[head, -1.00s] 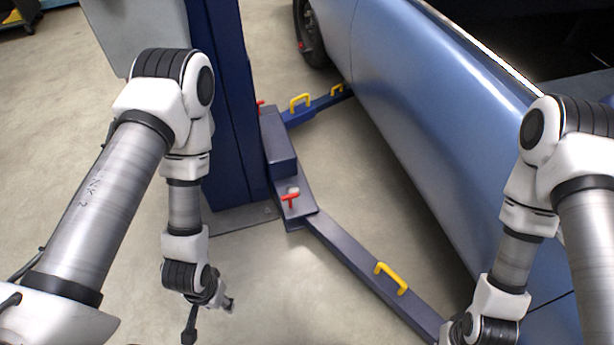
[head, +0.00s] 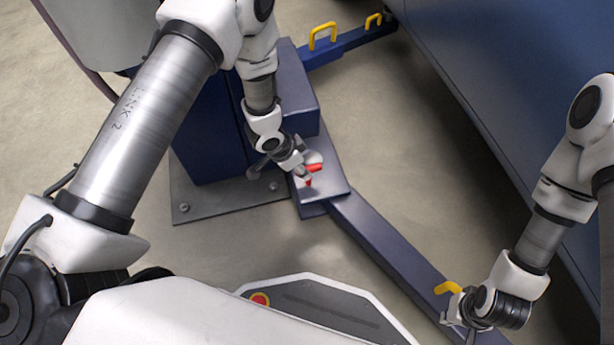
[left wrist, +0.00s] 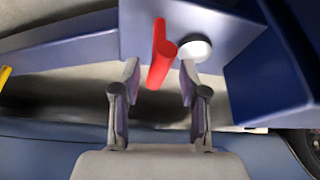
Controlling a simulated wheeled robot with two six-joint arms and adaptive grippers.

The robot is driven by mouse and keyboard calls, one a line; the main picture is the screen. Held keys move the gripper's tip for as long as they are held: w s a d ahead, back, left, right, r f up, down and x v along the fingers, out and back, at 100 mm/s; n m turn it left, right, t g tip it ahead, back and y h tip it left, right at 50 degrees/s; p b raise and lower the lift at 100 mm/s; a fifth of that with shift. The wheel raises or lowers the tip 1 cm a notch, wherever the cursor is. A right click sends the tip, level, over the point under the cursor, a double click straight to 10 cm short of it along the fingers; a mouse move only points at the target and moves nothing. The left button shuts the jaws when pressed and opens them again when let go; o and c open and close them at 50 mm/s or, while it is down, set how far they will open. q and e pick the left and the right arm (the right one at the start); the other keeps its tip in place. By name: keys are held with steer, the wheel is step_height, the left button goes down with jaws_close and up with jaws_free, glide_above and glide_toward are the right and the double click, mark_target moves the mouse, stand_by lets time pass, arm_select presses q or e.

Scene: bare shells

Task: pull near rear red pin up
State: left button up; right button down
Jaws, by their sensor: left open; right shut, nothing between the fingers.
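The red pin (head: 314,168) has a T-shaped handle and stands on the bracket at the inner end of the near lift arm (head: 385,245). My left gripper (head: 301,173) is at the pin and partly hides it in the head view. In the left wrist view the pin (left wrist: 160,55) shows between and just beyond the spread fingers of my left gripper (left wrist: 160,80). I cannot tell whether either finger touches it. My right gripper (head: 460,322) is low at the right, beside the yellow handle (head: 447,288) on the near lift arm; its fingers are shut with nothing held.
The blue lift post (head: 205,125) stands on a bolted base plate (head: 190,205) behind my left arm. A blue car (head: 480,90) fills the right side. A second lift arm (head: 350,42) with yellow handles reaches under it. A pale round knob (left wrist: 196,47) sits beside the pin.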

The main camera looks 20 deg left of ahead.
arm_select(q)
steer(key=b+x, duration=0.2)
steer(key=x, duration=0.3)
steer(key=shift+f, duration=0.25)
steer(key=shift+w+d+f, duration=0.1)
steer(key=shift+f, duration=0.15)
jaws_close()
step_height(320, 180, up, 5)
steer(key=p, duration=0.4)
steer(key=shift+f, duration=0.55)
jaws_free()
steer(key=shift+r, duration=0.1)
